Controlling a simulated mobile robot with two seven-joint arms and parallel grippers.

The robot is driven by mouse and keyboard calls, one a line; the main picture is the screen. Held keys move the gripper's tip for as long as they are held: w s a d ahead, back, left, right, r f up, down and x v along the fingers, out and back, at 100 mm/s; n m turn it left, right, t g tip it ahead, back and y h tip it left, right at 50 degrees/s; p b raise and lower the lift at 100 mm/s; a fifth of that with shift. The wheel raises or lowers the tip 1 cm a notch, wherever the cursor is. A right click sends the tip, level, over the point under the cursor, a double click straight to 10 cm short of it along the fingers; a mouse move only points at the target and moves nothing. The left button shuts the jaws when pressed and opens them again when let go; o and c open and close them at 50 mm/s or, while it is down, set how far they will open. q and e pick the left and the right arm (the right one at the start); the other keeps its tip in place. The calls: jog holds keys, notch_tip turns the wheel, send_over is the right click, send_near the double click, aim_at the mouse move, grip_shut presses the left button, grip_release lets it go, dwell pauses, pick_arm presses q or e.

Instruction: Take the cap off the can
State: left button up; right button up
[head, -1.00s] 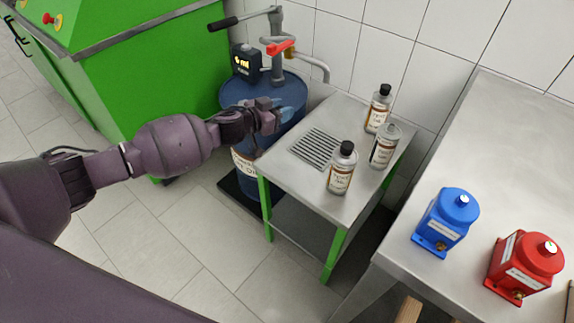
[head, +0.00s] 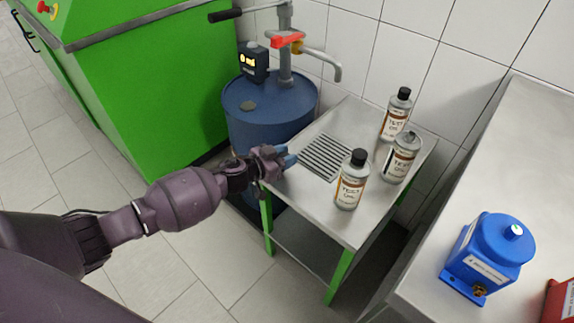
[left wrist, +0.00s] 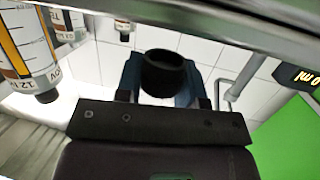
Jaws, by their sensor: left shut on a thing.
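Three cans labelled test oil stand on the small steel table. The front can (head: 351,184) and the back can (head: 394,118) wear black caps. The right-hand can (head: 400,160) has no black cap on its top. My left gripper (head: 282,160) is over the table's left edge, left of the cans and apart from them. In the left wrist view, its blue fingers are shut on a black round cap (left wrist: 163,72). The cap is hard to see in the head view. My right gripper is not in view.
The small table (head: 330,220) has a slotted grate (head: 325,157). Behind it stands a blue drum (head: 268,126) with a pump, a spout (head: 338,68) and a display (head: 254,61). A bench at right holds a blue unit (head: 490,255) and a red one (head: 558,305).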

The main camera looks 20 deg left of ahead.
pick_arm(q)
jog(key=f, duration=0.1)
jog(key=f+b, duration=0.1)
jog(key=f, duration=0.1)
jog(key=shift+s+f, duration=0.2)
jog(key=shift+f, duration=0.1)
jog(key=shift+w+f+b, duration=0.15)
jog(key=shift+f+b, duration=0.25)
jog(key=shift+f, duration=0.05)
jog(key=shift+r, duration=0.3)
jog(key=shift+f, duration=0.2)
jog(key=o, duration=1)
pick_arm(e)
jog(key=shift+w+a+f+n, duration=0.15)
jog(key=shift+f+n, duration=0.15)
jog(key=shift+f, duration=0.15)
